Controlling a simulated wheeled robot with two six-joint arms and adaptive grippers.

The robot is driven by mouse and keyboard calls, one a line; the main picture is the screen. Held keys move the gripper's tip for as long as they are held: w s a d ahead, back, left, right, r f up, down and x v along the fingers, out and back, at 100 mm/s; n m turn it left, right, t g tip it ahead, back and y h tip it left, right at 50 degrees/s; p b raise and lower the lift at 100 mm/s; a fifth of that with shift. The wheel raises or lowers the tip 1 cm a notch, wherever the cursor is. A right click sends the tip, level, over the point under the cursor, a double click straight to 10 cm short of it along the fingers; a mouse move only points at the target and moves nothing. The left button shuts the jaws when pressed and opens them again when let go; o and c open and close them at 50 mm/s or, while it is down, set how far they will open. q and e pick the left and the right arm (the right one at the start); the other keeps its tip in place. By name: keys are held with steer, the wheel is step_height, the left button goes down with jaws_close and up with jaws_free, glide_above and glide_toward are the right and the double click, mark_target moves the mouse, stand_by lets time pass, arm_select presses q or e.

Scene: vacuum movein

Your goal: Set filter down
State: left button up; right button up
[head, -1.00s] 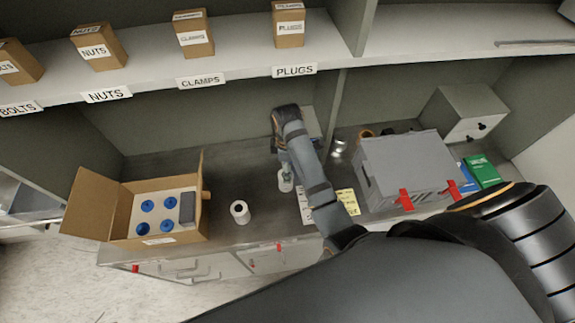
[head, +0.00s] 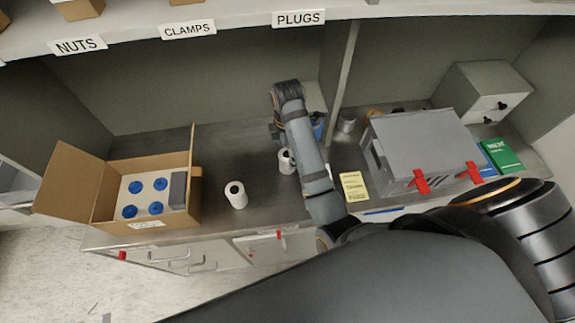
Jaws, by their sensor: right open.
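A white filter (head: 286,161), a short cylinder with a dark hole in its top, stands upright on the grey bench, partly covered by my right arm. My right gripper (head: 278,134) is open just behind and above it, mostly hidden by its own wrist. I cannot tell whether a finger touches the filter. A second white cylinder with a dark hole (head: 236,195) stands nearer the front edge, to the left. My left gripper is not in view.
An open cardboard box (head: 150,225) with blue round parts stands on the left. A grey case (head: 425,140) with red latches, a yellow note (head: 353,186) and a green box (head: 502,156) are on the right. A labelled shelf (head: 240,35) overhangs the bench.

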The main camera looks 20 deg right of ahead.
steer(key=shift+w+f+b, duration=0.2)
steer(key=shift+f+b, duration=0.55)
steer(key=shift+f, duration=0.7)
steer(key=f+b, duration=0.3)
steer(key=f, duration=0.1)
steer(key=shift+w+f, duration=0.2)
steer(key=shift+f, duration=0.1)
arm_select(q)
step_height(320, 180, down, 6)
arm_select(e)
steer(key=shift+c, duration=0.5)
steer(key=shift+c, duration=1.2)
steer(key=c, duration=1.1)
